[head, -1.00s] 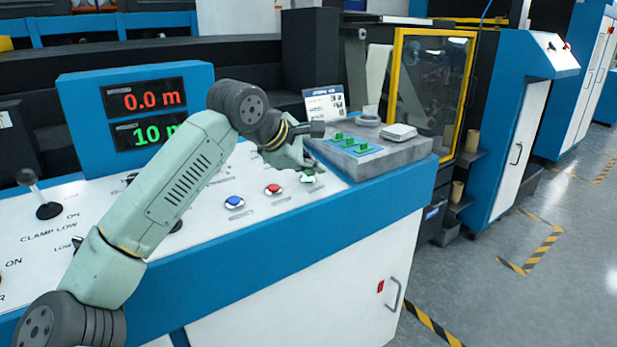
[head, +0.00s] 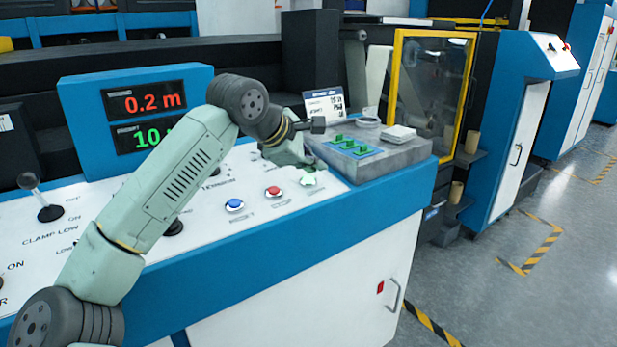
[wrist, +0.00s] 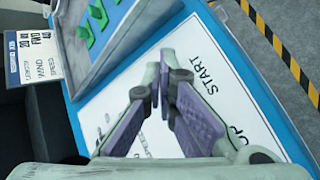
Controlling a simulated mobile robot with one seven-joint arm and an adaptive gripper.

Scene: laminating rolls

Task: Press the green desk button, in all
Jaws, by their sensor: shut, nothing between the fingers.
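The green desk button (head: 308,180) is on the white sloping panel, right of the red button. It is small in the head view, and my fingers partly cover it. My gripper (head: 312,166) is shut and empty, with its fingertips right at the button; I cannot tell exactly how far the button is pressed. In the wrist view my gripper (wrist: 164,68) shows its fingers together over the panel beside the word START, hiding the button.
A red button (head: 273,191) and a blue button (head: 234,205) sit to the left. A grey block (head: 400,155) with green pieces stands right behind the gripper. A display (head: 144,101) reads 0.2 m in red. A lever (head: 40,198) stands at left.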

